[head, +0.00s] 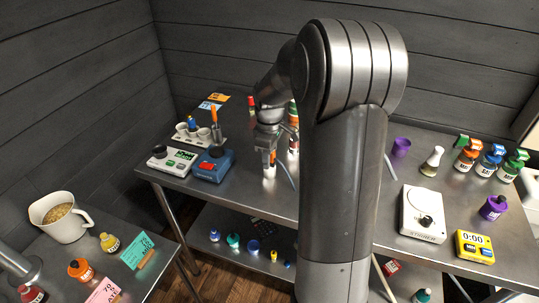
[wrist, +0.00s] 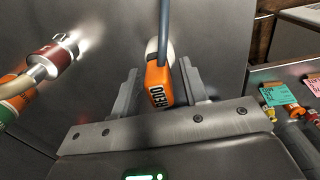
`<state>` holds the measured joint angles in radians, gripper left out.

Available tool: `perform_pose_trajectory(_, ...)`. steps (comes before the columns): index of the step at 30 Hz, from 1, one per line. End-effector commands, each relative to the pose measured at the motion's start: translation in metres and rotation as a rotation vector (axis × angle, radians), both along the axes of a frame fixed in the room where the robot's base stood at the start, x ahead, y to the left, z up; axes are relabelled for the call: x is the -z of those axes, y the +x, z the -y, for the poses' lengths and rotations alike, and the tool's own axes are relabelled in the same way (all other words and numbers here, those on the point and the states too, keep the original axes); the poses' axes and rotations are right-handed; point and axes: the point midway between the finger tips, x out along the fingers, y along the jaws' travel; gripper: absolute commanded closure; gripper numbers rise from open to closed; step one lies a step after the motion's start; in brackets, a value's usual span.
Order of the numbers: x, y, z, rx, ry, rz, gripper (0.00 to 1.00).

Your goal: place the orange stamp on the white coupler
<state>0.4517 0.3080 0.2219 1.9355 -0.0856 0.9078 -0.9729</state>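The orange stamp (wrist: 158,84), with dark lettering on its face, sits between the fingers of my gripper (wrist: 160,66) in the wrist view. Strips of clear space show between it and each finger, so the gripper looks open around it. The white coupler (wrist: 152,48) shows just beyond the stamp, with a grey hose crossing beside it. In the head view the orange stamp (head: 272,157) appears directly above the white coupler (head: 268,173), at my gripper (head: 267,150). The exact contact between stamp and coupler is hidden.
A red coupler (wrist: 55,57) with a hose is close by at the left in the wrist view. A blue device (head: 213,165) and a white scale (head: 172,160) stand left of the gripper. A purple cup (head: 401,147) and a white stirrer (head: 423,213) are to the right.

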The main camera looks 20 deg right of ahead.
Motion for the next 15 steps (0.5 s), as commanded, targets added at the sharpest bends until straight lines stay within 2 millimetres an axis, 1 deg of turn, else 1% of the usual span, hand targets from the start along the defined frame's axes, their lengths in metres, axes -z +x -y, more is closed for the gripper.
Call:
perform_pose_trajectory(8,-0.002,0.000,0.000,0.000,-0.001,0.001,0.58)
perform_pose_trajectory(11,-0.011,0.001,0.000,0.000,-0.001,0.003,0.58)
perform_pose_trajectory(14,-0.028,0.001,0.000,0.000,-0.001,0.004,0.58)
perform_pose_trajectory(15,-0.037,0.001,0.000,0.000,-0.002,0.005,0.58)
